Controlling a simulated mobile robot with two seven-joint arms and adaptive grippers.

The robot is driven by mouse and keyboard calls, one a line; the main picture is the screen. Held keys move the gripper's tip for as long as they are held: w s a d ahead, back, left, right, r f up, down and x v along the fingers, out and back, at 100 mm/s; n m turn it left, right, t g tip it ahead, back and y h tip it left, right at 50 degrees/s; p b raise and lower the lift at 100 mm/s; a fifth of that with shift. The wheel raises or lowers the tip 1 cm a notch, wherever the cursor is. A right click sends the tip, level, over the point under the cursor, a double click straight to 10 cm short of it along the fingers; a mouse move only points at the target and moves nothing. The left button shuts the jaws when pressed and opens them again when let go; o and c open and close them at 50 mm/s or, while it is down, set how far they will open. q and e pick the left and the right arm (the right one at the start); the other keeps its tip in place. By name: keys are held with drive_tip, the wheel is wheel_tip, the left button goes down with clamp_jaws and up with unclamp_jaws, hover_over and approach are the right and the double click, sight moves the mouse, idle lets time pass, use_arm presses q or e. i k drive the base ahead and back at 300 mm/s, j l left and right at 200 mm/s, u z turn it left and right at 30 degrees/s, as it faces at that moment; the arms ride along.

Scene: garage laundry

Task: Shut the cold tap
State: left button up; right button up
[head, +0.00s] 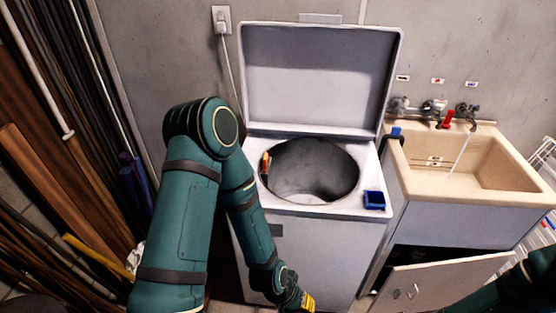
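A row of taps is on the wall above the beige sink (520,200) at the right. The tap at the right end (467,110) sits under a small label with blue on it (471,84), so it looks like the cold one. A thin stream of water (461,152) falls into the basin from near this tap. A red handle (447,117) is just left of it. My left gripper (308,301) is low in front of the washing machine, far from the taps; its yellow tip shows, but its opening is unclear. My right arm shows at the bottom right; its gripper is out of view.
A top-loading washing machine (310,250) stands with its lid (320,80) up, left of the sink. A blue box (374,200) sits on its rim. The cabinet door (430,283) under the sink stands open. A white rack (540,240) is at the far right.

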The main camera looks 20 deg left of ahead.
sight(474, 109)
drive_tip(key=l+u, duration=0.2)
drive_tip(key=u, duration=0.25)
drive_tip(key=l+u, duration=0.2)
drive_tip(key=u, duration=0.2)
drive_tip(key=l+u, duration=0.25)
drive_tip(key=u, duration=0.2)
drive_tip(key=k+l+u, duration=0.15)
drive_tip(key=l, duration=0.15)
drive_tip(key=l+u, duration=0.15)
drive_tip(key=l, duration=0.15)
drive_tip(key=k+l+u, duration=0.2)
drive_tip(key=k+l, duration=0.1)
drive_tip(key=l, duration=0.2)
drive_tip(key=k+l+u, duration=0.1)
drive_tip(key=l, duration=0.2)
drive_tip(key=k+l, duration=0.15)
drive_tip(key=l, duration=0.2)
